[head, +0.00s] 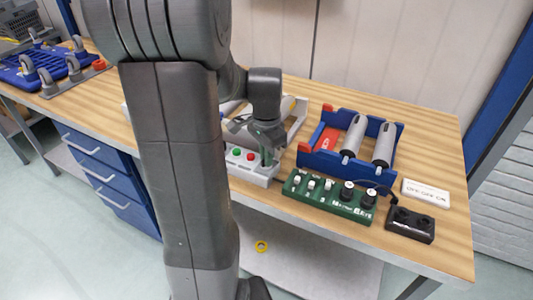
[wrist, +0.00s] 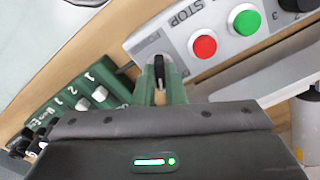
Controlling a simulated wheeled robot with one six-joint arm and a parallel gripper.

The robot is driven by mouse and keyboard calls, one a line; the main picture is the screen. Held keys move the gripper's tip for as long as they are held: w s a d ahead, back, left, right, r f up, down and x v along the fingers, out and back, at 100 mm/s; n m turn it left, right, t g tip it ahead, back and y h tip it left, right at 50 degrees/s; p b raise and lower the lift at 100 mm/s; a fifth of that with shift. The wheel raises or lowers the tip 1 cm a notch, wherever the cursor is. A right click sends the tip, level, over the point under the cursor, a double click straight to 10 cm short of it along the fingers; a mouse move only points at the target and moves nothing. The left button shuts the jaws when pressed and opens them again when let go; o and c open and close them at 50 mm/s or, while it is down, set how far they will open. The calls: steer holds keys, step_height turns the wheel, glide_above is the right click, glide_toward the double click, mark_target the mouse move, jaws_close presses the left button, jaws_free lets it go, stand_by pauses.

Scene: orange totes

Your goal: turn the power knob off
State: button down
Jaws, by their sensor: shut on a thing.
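The white control box (head: 257,171) stands near the table's front edge and carries a red button (wrist: 204,47), a green button (wrist: 247,22) and a partly cut-off dark control at the right. The power knob (wrist: 159,66) is a narrow black handle at the box's end, beside partly hidden lettering. My gripper (wrist: 159,82) has greenish fingers, one on each side of the knob, and is shut on it. In the head view my gripper (head: 268,156) reaches down onto the right end of the box and hides the knob.
A green panel (head: 330,210) with white switches and black knobs lies just right of the box. Behind it is a blue tray (head: 319,165) holding grey cylinders. A black box (head: 410,225) and a white sign (head: 426,192) are farther right. A blue frame with casters (head: 30,75) is far left.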

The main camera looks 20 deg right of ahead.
steer(key=n+p, duration=0.1)
steer(key=n, duration=0.6)
steer(key=shift+r, duration=0.1)
steer(key=n+p, duration=0.1)
steer(key=n, duration=0.3)
steer(key=shift+n, duration=1.8)
steer(key=c, duration=1.5)
jaws_free()
step_height(320, 180, up, 14)
steer(key=shift+p, duration=0.4)
